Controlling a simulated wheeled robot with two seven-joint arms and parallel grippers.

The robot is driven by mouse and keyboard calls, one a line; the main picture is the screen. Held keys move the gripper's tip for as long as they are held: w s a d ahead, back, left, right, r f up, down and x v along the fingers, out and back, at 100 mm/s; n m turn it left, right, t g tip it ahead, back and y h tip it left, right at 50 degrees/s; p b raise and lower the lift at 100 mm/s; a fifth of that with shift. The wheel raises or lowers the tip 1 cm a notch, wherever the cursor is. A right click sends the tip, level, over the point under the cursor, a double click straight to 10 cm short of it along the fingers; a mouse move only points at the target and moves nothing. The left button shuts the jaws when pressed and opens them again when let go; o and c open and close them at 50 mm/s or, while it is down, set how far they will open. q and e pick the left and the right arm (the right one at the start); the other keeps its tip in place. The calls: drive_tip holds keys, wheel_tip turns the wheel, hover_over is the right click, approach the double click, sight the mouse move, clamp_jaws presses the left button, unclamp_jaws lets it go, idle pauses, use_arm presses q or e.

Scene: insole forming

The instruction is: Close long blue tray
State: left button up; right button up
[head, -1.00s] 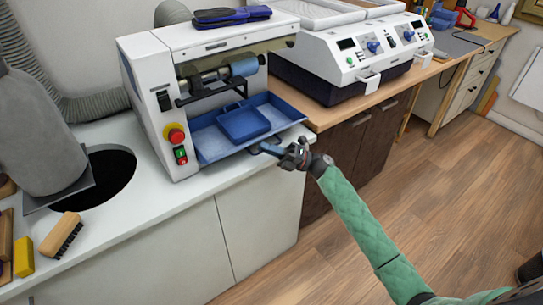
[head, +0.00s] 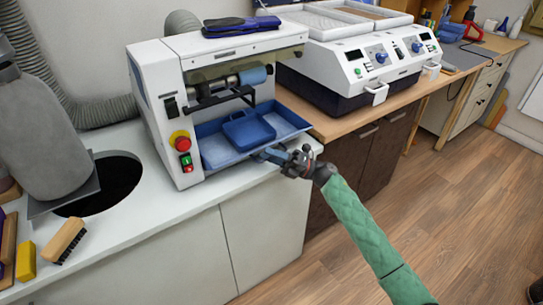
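The long blue tray (head: 216,152) sticks out from the front of the white machine (head: 158,105), below its roller. A smaller, darker blue box-like piece (head: 248,130) sits in its middle. My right gripper (head: 265,154) is at the tray's front edge, right of its middle, with its fingers pointing left at the rim. The fingers seem to touch or nearly touch the rim; their gap is too small to make out. My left gripper is out of view.
A red stop button (head: 180,140) and switches are on the machine's front, left of the tray. A dark round hole (head: 112,180) and a brush (head: 64,241) are on the white counter (head: 160,218) at left. A second white machine (head: 350,65) stands at right.

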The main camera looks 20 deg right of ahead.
drive_tip(key=shift+s+d, duration=0.1)
drive_tip(key=shift+d+f, duration=0.15)
drive_tip(key=shift+f, duration=0.05)
use_arm(q)
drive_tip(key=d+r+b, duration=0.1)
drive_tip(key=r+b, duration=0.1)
drive_tip(key=b, duration=0.1)
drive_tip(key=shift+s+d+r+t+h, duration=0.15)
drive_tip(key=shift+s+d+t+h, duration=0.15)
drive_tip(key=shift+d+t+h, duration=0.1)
use_arm(e)
drive_tip(key=v, duration=0.7)
